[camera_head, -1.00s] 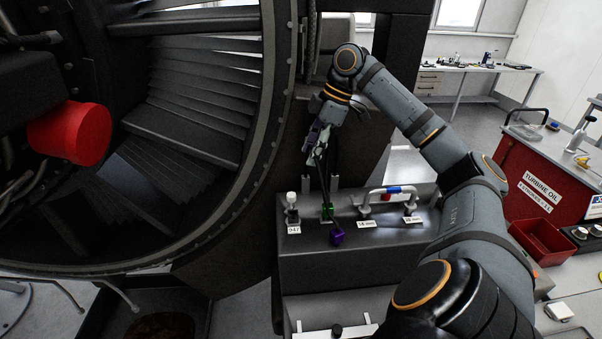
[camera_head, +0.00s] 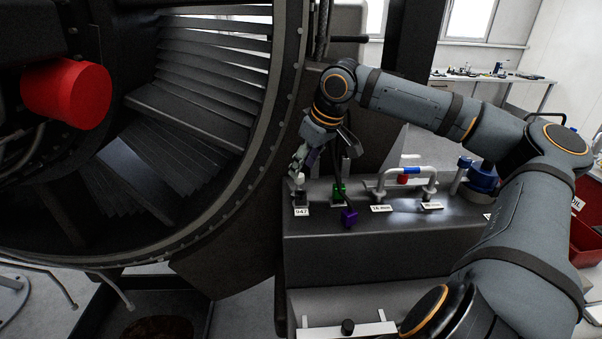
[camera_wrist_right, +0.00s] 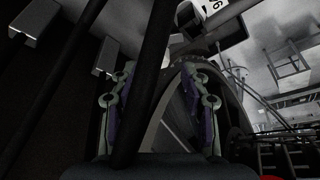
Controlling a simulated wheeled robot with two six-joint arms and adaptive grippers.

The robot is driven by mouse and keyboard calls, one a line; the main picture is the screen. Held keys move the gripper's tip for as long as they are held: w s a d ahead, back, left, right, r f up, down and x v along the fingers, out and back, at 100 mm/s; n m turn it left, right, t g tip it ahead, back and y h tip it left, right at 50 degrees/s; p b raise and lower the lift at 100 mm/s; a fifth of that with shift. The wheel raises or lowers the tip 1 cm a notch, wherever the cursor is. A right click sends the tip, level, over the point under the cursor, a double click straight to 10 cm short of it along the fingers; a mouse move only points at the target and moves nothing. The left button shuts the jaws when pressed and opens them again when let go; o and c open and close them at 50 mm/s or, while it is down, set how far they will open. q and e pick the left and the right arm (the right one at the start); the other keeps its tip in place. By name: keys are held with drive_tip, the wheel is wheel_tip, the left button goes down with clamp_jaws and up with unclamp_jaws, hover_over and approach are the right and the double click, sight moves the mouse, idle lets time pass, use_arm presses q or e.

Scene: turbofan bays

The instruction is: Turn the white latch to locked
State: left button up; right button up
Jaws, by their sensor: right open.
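A small white-topped knob (camera_head: 299,178) stands upright on a dark base above the label "947", at the left end of the grey bench unit (camera_head: 380,245) in the head view. It is the white piece closest to my right gripper; I cannot tell for sure that it is the latch, or its setting. My right gripper (camera_head: 301,158) points down just above it, apart or barely touching; the picture is too small to tell. In the right wrist view my right gripper (camera_wrist_right: 162,115) has its fingers spread, with nothing clearly held between them. My left gripper is not in view.
The round engine casing (camera_head: 262,160) rises close on the left.

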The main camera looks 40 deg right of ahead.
sight(301, 175)
drive_tip(key=shift+x, duration=1.55)
clamp_jaws()
